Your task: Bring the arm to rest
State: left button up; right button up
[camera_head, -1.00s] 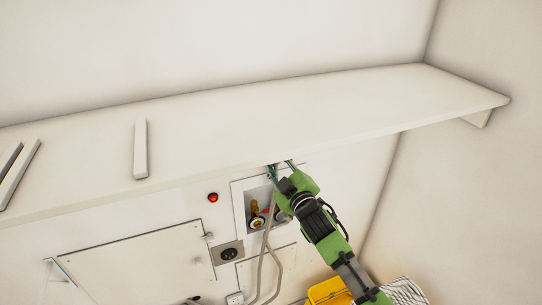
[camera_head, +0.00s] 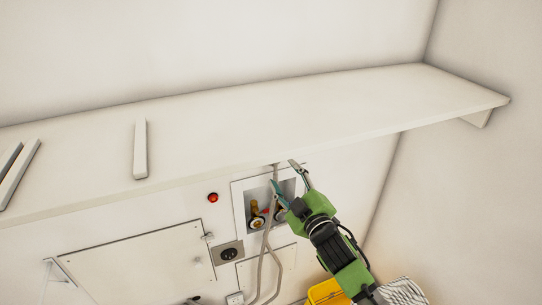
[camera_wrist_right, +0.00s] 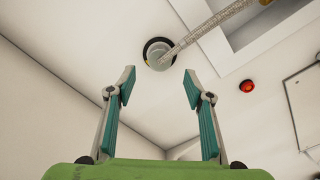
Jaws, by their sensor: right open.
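My right gripper (camera_head: 284,173) is open and empty. It is just below the shelf's front edge, in front of the upper part of the recessed wall box. In the right wrist view its two teal-padded fingers (camera_wrist_right: 158,72) stand wide apart with nothing between them. A round dark-rimmed fitting (camera_wrist_right: 153,46) with a braided hose (camera_wrist_right: 215,20) shows beyond the fingertips, clear of them. My left gripper is not in view.
The long white shelf (camera_head: 300,115) runs above the arm. The recessed wall box (camera_head: 237,205) holds brass fittings and grey hoses (camera_head: 262,262). A red light (camera_head: 213,197) is to its left. A yellow bucket (camera_head: 325,292) and white mop strands (camera_head: 403,291) are below right.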

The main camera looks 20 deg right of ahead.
jog(key=s, duration=0.4)
notch_tip(320, 180, down, 26)
jog(key=s+d+m+g+b, duration=0.1)
jog(key=s+m+g+b, duration=0.1)
jog(key=s+g+b, duration=0.15)
jog(key=s+f+m+g+b, duration=0.1)
jog(key=s+f+g+b, duration=0.3)
jog(key=f, duration=0.8)
jog(key=s+f+m+g, duration=0.15)
jog(key=s+f, duration=0.45)
jog(key=f, duration=0.6)
jog(key=s+a+f+g+b, duration=0.1)
jog(key=s+f+g+b, duration=0.1)
jog(key=s+f, duration=0.6)
jog(key=s+a+f+m+g+b, duration=0.1)
jog(key=s+f+g+b, duration=0.1)
jog(key=s+f, duration=0.7)
jog(key=s+a+f+m+g+b, duration=0.1)
jog(key=s+f+g, duration=0.3)
jog(key=s+f, duration=0.5)
jog(key=s+b, duration=0.1)
jog(key=s, duration=0.9)
jog(key=shift+s+h, duration=0.25)
jog(key=shift+h, duration=0.05)
